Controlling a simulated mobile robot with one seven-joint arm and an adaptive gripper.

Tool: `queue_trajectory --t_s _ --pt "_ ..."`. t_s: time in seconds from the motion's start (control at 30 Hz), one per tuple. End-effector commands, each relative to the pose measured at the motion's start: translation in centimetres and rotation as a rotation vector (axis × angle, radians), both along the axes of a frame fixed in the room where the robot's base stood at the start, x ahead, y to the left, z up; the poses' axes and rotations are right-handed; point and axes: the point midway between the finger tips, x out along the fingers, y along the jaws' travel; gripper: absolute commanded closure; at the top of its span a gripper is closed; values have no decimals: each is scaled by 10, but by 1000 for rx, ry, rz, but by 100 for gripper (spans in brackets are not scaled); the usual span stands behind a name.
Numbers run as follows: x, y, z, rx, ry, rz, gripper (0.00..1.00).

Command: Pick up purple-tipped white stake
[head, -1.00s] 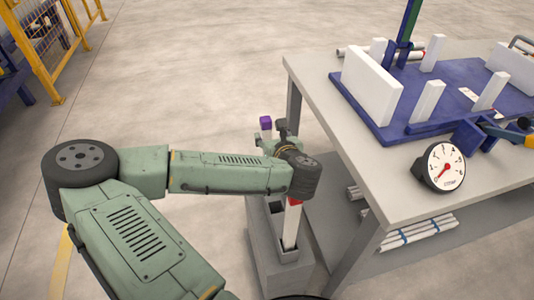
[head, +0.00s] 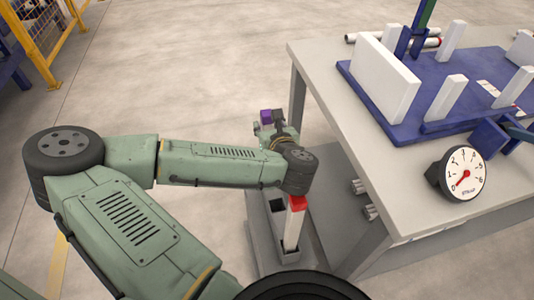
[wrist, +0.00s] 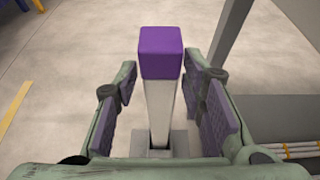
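The purple-tipped white stake (wrist: 160,95) stands upright in a grey holder (wrist: 140,143) in the wrist view. Its purple tip also shows in the head view (head: 266,116), just beyond my gripper. My gripper (wrist: 163,95) is open, with one finger pad on each side of the stake's white shaft and a visible gap on both sides. In the head view, my gripper (head: 280,124) is mostly hidden by my wrist, and so is the stake's shaft.
A red-tipped white stake (head: 292,225) stands in the near end of the holder. A grey table (head: 335,110) to the right carries a blue fixture (head: 430,95) with white uprights and a gauge (head: 462,172). Pipes lie under the table.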

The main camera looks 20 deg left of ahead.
Motion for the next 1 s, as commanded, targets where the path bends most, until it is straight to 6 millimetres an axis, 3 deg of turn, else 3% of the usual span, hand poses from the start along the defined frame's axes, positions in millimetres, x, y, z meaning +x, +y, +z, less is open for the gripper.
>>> queue_trajectory --t_s 0.5,1.0 --pt "0 0 0 0 0 0 100" --pt "1 0 3 1 -2 0 100"
